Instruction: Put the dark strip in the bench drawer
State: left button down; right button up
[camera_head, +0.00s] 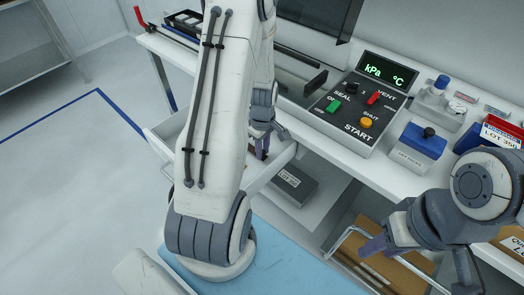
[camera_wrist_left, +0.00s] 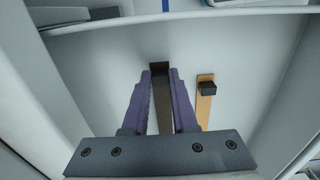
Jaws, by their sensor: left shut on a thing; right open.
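The dark strip (camera_wrist_left: 161,98) is between the purple fingers of my left gripper (camera_wrist_left: 161,78) in the left wrist view. The gripper is shut on it. Strip and fingers are over the pale floor of the open bench drawer (camera_wrist_left: 110,75); I cannot tell whether the strip touches that floor. In the head view my left gripper (camera_head: 262,147) reaches down into the drawer (camera_head: 272,166), and my left arm hides much of the drawer. The strip cannot be made out there. My right gripper (camera_head: 382,246) is open and empty at the lower right.
An orange strip with a black block (camera_wrist_left: 205,98) lies in the drawer, right of the dark strip. A control panel (camera_head: 352,115) stands on the bench above. A dark grey box (camera_head: 291,185) is on the shelf below. A cardboard box (camera_head: 378,262) is near my right gripper.

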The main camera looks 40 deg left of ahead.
pick_arm(q)
jog(key=shift+f, duration=0.5)
jog(key=shift+f, duration=0.1)
jog(key=c, duration=0.7)
grip_release()
notch_tip(320, 180, up, 12)
jog(key=shift+r+p, duration=0.2)
jog(key=shift+p, duration=0.1)
